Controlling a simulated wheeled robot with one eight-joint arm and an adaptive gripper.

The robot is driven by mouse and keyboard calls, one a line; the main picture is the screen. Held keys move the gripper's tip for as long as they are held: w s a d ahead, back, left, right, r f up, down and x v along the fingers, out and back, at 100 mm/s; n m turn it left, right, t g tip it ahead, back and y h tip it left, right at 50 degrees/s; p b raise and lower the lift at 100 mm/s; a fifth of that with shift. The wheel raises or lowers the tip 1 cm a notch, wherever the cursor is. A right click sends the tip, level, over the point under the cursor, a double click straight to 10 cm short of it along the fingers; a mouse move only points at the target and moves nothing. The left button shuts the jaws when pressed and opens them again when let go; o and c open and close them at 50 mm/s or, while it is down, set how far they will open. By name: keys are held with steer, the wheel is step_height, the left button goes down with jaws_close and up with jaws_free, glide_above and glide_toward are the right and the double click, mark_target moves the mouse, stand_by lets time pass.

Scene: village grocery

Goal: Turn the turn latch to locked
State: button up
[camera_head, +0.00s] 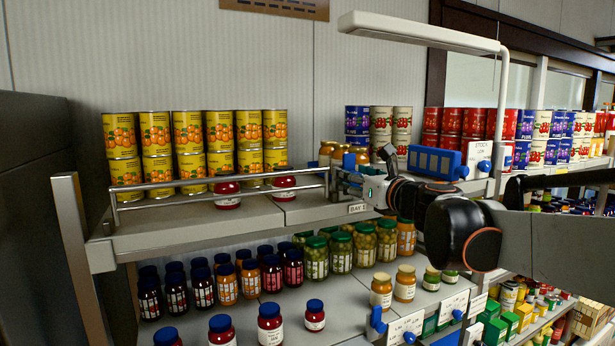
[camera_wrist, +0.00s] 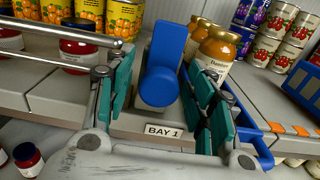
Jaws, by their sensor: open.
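The turn latch is a blue lever with a rounded knob end (camera_wrist: 160,75), seen in the wrist view above the "BAY 1" label (camera_wrist: 165,130). It points up and away from the camera. In the head view a small blue part of it (camera_head: 349,161) shows beside the end of the metal rail. My gripper (camera_wrist: 163,80) is open, with one teal-padded finger on each side of the latch. Gaps seem to show between the pads and the latch; I cannot tell whether either touches. In the head view my gripper (camera_head: 372,188) is at the shelf's front edge.
A metal rail (camera_head: 220,188) runs along the shelf front left of the latch, with red jars (camera_head: 227,195) behind it. Orange jars (camera_wrist: 220,50) stand close behind the right finger. A blue bin (camera_head: 435,161) is to the right. More jars fill the shelf below.

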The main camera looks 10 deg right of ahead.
steer(key=shift+s+r, duration=0.1)
steer(key=shift+s, duration=0.1)
steer(key=shift+w, duration=0.1)
steer(key=c, duration=1.1)
steer(key=shift+o, duration=0.2)
steer(key=shift+n, duration=0.4)
steer(key=n+b, duration=0.1)
steer(key=n, duration=0.2)
steer(key=shift+n, duration=0.3)
steer(key=n, duration=0.4)
steer(key=shift+a+n+b, duration=0.1)
steer(key=shift+n+b, duration=0.2)
steer(key=shift+b, duration=0.1)
steer(key=n, duration=0.4)
steer(key=shift+f+n+b, duration=0.2)
steer(key=shift+n+b, duration=0.1)
steer(key=shift+b, duration=0.05)
steer(key=n, duration=0.4)
steer(key=shift+f+n, duration=0.1)
steer(key=shift+n, duration=0.2)
